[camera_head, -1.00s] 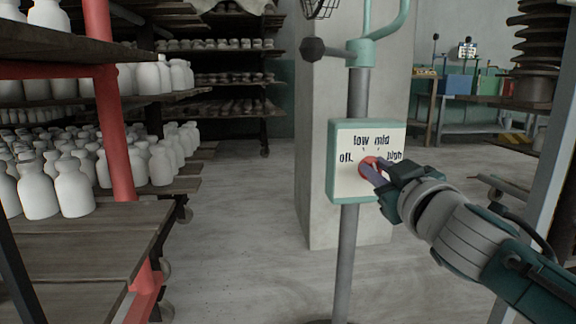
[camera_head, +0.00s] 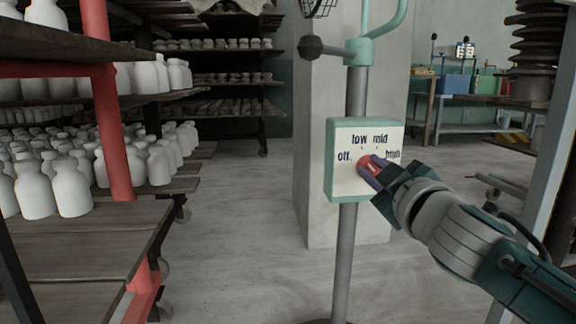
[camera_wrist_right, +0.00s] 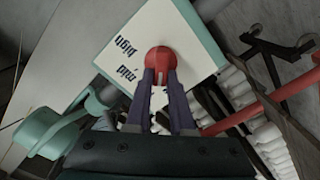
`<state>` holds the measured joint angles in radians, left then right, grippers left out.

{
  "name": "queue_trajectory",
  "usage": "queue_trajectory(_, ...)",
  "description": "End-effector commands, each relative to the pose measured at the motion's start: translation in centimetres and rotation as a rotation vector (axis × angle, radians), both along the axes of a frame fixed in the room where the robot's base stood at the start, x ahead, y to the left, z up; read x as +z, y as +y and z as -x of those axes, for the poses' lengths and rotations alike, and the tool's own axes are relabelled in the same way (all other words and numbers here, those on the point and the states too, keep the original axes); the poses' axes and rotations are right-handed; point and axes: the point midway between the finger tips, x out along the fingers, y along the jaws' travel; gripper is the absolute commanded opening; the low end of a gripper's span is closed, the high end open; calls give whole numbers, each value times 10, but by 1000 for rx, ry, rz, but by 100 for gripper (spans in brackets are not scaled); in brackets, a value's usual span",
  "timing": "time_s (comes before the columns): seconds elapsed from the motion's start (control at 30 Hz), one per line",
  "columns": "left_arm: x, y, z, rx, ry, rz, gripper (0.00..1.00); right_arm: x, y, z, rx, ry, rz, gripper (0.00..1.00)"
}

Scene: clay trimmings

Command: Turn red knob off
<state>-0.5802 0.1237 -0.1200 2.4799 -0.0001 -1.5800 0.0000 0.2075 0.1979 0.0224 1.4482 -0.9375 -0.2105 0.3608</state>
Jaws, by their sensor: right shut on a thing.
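The red knob (camera_head: 365,162) is on the pale face of a teal-edged control box (camera_head: 349,183) mounted on a grey post. The labels off, low, mid and high run around the knob from left to right. My right gripper (camera_head: 371,174) reaches in from the right and is shut on the knob. In the right wrist view the purple fingers (camera_wrist_right: 160,80) sit on both sides of the red knob (camera_wrist_right: 160,58), partly covering it. Which label the knob points to is not clear. My left gripper is not in view.
The grey post (camera_head: 345,250) stands in front of a concrete pillar (camera_head: 318,180). Shelves with many white bottles (camera_head: 72,188) fill the left. A workbench with coloured bins (camera_head: 456,84) is at the back right. The floor between is clear.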

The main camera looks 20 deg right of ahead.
Motion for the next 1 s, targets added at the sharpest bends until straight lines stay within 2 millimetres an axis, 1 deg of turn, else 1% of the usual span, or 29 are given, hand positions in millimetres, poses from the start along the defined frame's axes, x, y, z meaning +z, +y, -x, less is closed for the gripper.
queue_trajectory(0.2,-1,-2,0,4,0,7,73,-2,2,-1,1,41,174,0)
queue_trajectory(0.5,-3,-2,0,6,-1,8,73,-3,3,-1,0,83,347,0)
queue_trajectory(0.7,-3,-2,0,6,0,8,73,-4,3,-1,0,97,404,0)
queue_trajectory(1.0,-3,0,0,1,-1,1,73,-4,3,-1,-1,102,428,0)
